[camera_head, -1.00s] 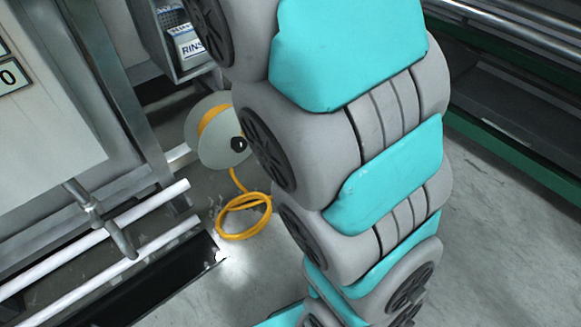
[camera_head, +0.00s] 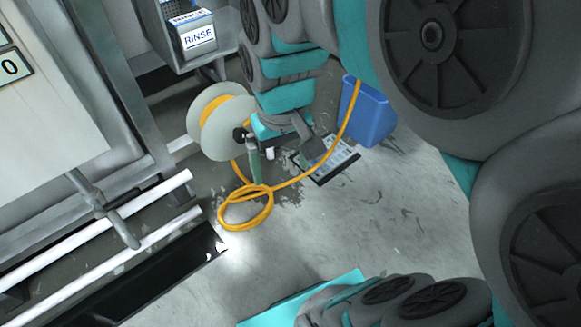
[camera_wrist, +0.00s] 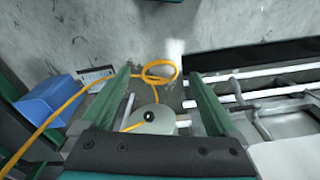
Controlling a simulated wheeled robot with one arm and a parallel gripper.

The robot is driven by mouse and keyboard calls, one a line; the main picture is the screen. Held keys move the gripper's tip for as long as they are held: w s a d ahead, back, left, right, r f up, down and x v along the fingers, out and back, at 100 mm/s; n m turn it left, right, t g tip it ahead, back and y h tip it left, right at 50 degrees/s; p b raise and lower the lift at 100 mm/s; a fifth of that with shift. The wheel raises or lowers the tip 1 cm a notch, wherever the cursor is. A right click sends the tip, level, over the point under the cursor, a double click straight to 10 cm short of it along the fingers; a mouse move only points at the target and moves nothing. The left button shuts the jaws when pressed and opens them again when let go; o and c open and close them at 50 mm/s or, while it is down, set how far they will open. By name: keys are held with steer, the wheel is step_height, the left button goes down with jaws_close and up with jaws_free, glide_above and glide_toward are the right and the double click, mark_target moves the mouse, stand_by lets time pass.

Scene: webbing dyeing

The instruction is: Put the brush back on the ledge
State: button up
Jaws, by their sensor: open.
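My gripper (camera_head: 285,165) hangs in the middle of the head view, in front of the hose reel. In the wrist view my gripper (camera_wrist: 158,75) has its two green fingers wide apart, with nothing held between them. I cannot make out a brush in either view. No ledge can be told for sure either; my arm hides much of the right side of the head view.
A pale reel (camera_head: 212,140) holds a yellow hose (camera_head: 245,212) that loops on the floor. A blue bin (camera_head: 368,115) and a dark-edged panel (camera_head: 335,168) lie beyond. White pipes (camera_head: 95,235) run at left. A grey box labelled RINSE (camera_head: 198,38) hangs above.

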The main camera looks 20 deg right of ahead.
steer(key=s+f+g, duration=0.1)
steer(key=s+f, duration=0.2)
steer(key=s, duration=0.2)
steer(key=s+d+f+g, duration=0.1)
steer(key=s+f, duration=0.2)
steer(key=s, duration=0.3)
steer(key=shift+s+f+g, duration=0.2)
steer(key=shift+f+g, duration=0.05)
steer(key=shift+g, duration=0.05)
steer(key=shift+c, duration=0.2)
